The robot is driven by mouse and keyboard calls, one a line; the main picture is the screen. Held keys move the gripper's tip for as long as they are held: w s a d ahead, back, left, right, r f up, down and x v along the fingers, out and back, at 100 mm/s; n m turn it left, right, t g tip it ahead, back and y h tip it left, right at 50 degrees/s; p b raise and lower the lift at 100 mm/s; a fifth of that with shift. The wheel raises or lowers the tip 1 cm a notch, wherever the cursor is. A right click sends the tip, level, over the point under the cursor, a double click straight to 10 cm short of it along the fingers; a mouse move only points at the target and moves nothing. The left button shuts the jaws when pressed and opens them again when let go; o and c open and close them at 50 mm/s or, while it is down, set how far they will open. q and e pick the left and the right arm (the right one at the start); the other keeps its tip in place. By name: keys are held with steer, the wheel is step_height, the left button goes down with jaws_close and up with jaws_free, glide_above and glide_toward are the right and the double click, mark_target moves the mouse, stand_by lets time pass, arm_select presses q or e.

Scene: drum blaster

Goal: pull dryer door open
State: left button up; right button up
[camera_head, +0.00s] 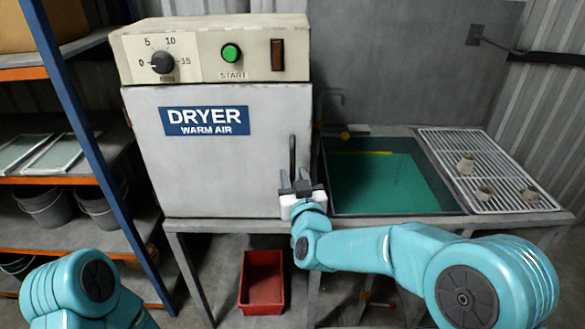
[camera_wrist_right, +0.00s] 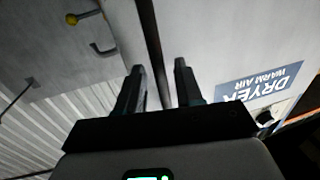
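The dryer (camera_head: 220,140) is a grey box with a blue "DRYER WARM AIR" label, and its door looks shut. A thin dark upright handle (camera_head: 292,155) stands near the door's right edge. My right gripper (camera_head: 300,184) is in front of the handle's lower part. In the right wrist view the two dark fingers (camera_wrist_right: 158,70) are spread apart, with a dark bar (camera_wrist_right: 150,35), seemingly the handle, running between them. Gaps show on both sides of the bar. The label (camera_wrist_right: 262,85) appears upside down there. My left arm shows at bottom left, but its gripper is out of view.
A control panel (camera_head: 215,50) with a dial and green button tops the dryer. A green-bottomed sink (camera_head: 385,185) and a white rack (camera_head: 490,170) with small cups are on the right. A blue-post shelf (camera_head: 95,130) stands left. A red bin (camera_head: 262,282) sits below.

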steer(key=shift+w+a, duration=0.2)
steer(key=shift+w, duration=0.85)
steer(key=shift+c, duration=0.4)
jaws_close()
steer(key=shift+s, duration=0.1)
